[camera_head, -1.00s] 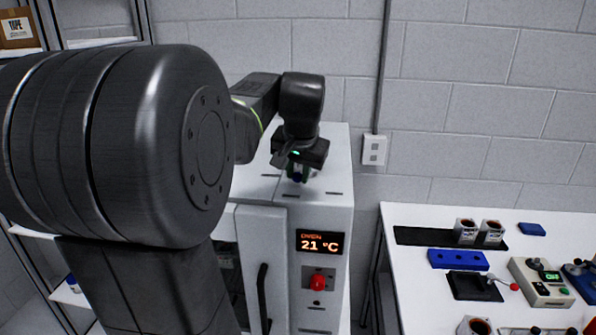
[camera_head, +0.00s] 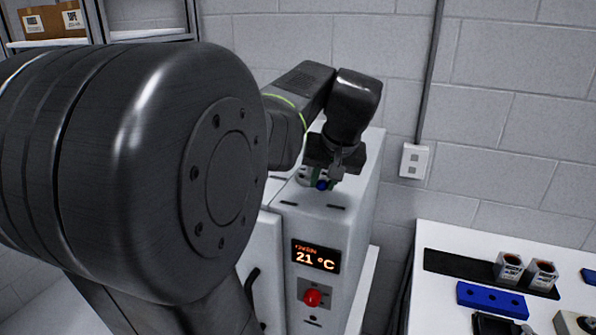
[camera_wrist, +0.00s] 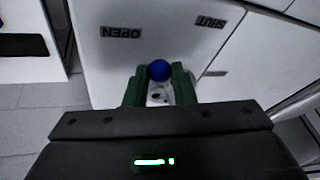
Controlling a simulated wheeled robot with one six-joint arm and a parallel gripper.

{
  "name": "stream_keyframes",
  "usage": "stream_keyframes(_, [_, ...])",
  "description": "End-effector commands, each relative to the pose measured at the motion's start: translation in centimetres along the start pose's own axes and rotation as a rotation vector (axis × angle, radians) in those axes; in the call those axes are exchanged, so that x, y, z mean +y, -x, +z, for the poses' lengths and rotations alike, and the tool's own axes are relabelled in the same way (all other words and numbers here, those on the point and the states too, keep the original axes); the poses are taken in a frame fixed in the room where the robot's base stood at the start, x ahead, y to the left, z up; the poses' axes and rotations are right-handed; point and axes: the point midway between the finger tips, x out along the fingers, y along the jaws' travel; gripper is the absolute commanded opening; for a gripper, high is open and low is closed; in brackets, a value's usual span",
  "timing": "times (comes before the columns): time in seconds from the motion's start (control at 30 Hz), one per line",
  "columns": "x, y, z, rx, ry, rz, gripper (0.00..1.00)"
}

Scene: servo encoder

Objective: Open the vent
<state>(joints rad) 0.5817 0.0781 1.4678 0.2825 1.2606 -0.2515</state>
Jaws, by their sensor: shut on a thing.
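The vent's lever has a blue ball knob (camera_wrist: 160,70) and stands on top of the white oven cabinet (camera_head: 344,224). My gripper (camera_wrist: 159,85) is shut on the lever, with its green fingers on either side just below the knob. In the wrist view, the OPEN label (camera_wrist: 122,32) lies to the knob's left and the SHUT label (camera_wrist: 210,22) to its right, both upside down. The knob is between the labels. In the head view, my gripper (camera_head: 323,182) is over the cabinet top, and the blue knob shows between its fingers. The lever's base is largely hidden.
The cabinet front has a display (camera_head: 316,257) reading 21 °C and a red button (camera_head: 312,297). A white table (camera_head: 440,278) with a blue block (camera_head: 492,299) and metal parts stands to the right. A wall outlet (camera_head: 414,161) is behind.

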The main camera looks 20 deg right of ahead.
Motion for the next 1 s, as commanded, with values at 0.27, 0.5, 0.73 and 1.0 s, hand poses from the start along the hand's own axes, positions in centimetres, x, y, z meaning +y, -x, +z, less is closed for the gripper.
stream_keyframes(0.27, [0.53,0.05,-0.24,-0.017,0.079,-0.034,0.0])
stream_keyframes(0.5, [0.61,0.05,-0.3,-0.019,0.094,-0.039,0.0])
stream_keyframes(0.73, [0.63,0.07,-0.32,-0.019,0.093,-0.038,0.0])
stream_keyframes(1.0, [0.64,0.05,-0.29,-0.019,0.092,-0.038,0.45])
